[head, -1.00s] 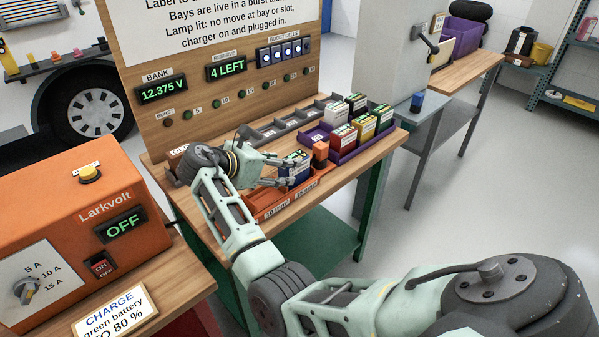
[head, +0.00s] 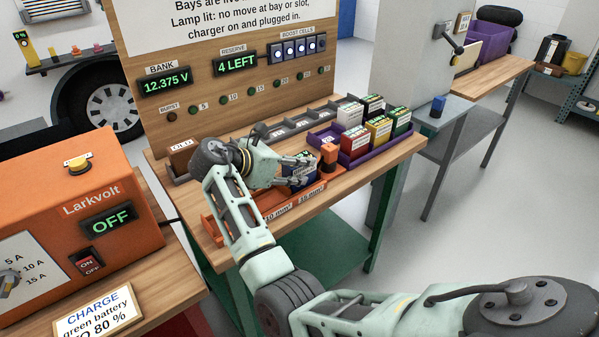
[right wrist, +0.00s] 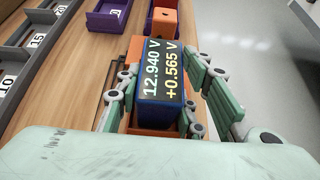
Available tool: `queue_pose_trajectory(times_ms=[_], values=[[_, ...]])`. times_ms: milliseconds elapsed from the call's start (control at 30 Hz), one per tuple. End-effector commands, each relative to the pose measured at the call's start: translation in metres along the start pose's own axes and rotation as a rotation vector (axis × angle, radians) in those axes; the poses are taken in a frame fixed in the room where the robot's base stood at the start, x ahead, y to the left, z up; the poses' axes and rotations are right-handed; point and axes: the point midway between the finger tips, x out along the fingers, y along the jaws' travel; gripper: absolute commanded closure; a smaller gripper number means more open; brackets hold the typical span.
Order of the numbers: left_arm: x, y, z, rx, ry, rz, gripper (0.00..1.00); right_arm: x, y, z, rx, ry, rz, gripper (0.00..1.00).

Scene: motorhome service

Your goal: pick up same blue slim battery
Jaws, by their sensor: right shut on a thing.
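The blue slim battery (head: 298,174) stands upright in the orange tray (head: 296,205) on the bench. My right gripper (head: 305,171) comes at it from the left, shut on its sides. In the right wrist view the blue battery (right wrist: 162,108) sits between the two fingers, and its top reads 12.940 V and +0.565 V. The orange tray (right wrist: 150,133) shows around its lower end. Whether its base touches the tray is hidden. My left gripper is not in view.
An orange block (head: 328,155) stands just right of the battery. Behind it, a purple tray (head: 372,151) holds several coloured batteries. A grey slotted rack (head: 265,140) runs along the back panel. The orange charger (head: 75,215) reading OFF is at left.

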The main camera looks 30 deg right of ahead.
Motion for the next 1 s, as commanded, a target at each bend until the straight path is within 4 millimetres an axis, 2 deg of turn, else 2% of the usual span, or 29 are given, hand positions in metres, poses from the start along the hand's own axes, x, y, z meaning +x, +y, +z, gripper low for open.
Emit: queue_pose_trajectory(times_ms=[33, 267, 733, 1000], values=[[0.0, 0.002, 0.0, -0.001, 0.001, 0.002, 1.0, 0.0, 0.0, 0.0, 0.0, 0.0, 0.0, 0.8], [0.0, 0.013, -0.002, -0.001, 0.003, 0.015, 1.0, 0.0, 0.0, 0.0, 0.0, 0.0, -0.001, 1.0], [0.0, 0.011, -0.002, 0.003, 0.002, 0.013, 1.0, -0.002, 0.001, 0.004, 0.004, -0.003, 0.002, 1.0], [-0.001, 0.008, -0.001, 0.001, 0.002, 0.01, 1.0, -0.016, 0.001, 0.03, 0.007, -0.004, 0.003, 1.0]])
